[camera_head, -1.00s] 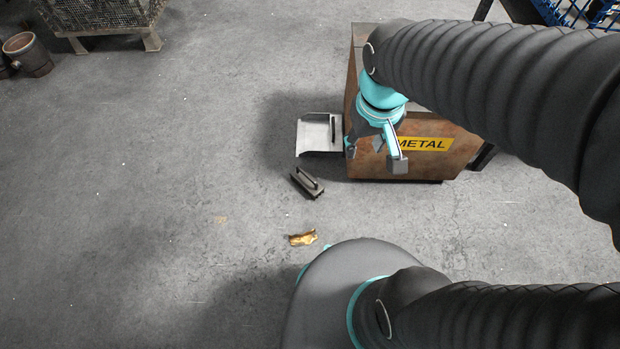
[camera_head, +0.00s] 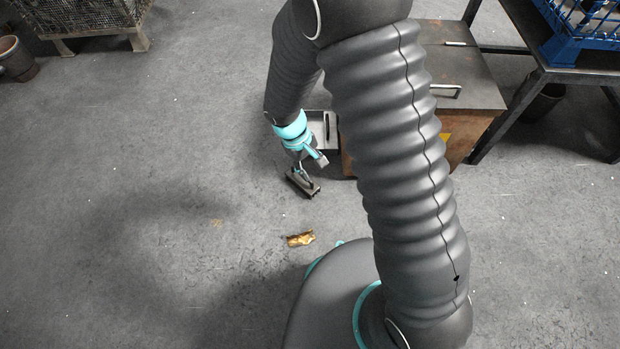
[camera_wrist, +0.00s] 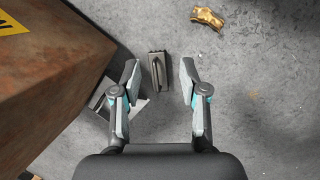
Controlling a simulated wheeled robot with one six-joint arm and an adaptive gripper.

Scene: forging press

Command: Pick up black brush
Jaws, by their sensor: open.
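The black brush (camera_head: 302,184) lies on the concrete floor, its handle facing up. My gripper (camera_head: 307,169) is over it in the head view and partly covers it. In the wrist view the brush (camera_wrist: 158,72) shows between and a little beyond the two fingertips of my gripper (camera_wrist: 160,75), nearer the left finger. The fingers are open with nothing between them but the view of the brush below. I cannot tell the exact height of the fingers above it.
A rusty metal box (camera_head: 470,88) stands right of the brush; its wall (camera_wrist: 45,75) fills the left of the wrist view. A grey dustpan (camera_head: 329,143) lies against it. A crumpled golden piece (camera_head: 300,239) lies on the floor nearby. Floor to the left is clear.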

